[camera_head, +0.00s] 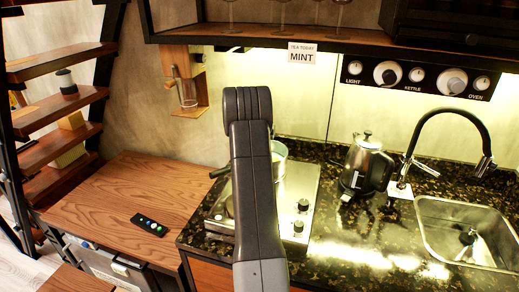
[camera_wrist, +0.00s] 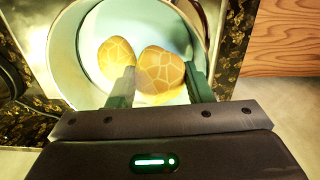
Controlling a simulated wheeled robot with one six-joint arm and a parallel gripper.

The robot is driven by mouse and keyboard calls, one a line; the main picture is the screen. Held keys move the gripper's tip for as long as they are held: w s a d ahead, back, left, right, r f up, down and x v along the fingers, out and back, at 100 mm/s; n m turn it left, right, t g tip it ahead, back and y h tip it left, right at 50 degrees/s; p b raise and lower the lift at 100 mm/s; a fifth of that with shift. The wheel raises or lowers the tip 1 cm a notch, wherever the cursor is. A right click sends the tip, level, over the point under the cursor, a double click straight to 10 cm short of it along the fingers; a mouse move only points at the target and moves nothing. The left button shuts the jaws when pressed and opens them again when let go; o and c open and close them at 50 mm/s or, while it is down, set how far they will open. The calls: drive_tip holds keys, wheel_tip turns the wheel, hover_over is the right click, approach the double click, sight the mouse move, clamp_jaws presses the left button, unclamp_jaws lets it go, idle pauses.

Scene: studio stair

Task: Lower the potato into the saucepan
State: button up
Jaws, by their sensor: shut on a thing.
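In the wrist view my gripper (camera_wrist: 161,86) is shut on a potato (camera_wrist: 160,67), tan with a pale net-like pattern. The held potato is over the open saucepan (camera_wrist: 66,62), inside its rim as seen from above. A second similar potato (camera_wrist: 115,55) shows just left of it, within the pan's outline. I cannot tell how high the held potato is above the pan's bottom. In the head view the saucepan (camera_head: 281,149) stands on the hob, mostly hidden behind my arm. My gripper and the potato are hidden there.
The hob (camera_head: 301,178) sits on a dark speckled counter. A kettle (camera_head: 362,164), a tap (camera_head: 447,118) and a sink (camera_head: 455,210) are to the right. A wooden top (camera_head: 130,185) with a remote (camera_head: 149,224) is at left. A shelf overhangs the back.

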drive_tip(key=shift+f+b, duration=0.3)
drive_tip(key=shift+f, duration=0.4)
idle(0.4)
drive_tip(key=o, duration=1.1)
drive_tip(key=shift+r, duration=0.1)
wheel_tip(320, 180, up, 14)
drive_tip(key=b, duration=0.1)
drive_tip(key=shift+f, duration=0.25)
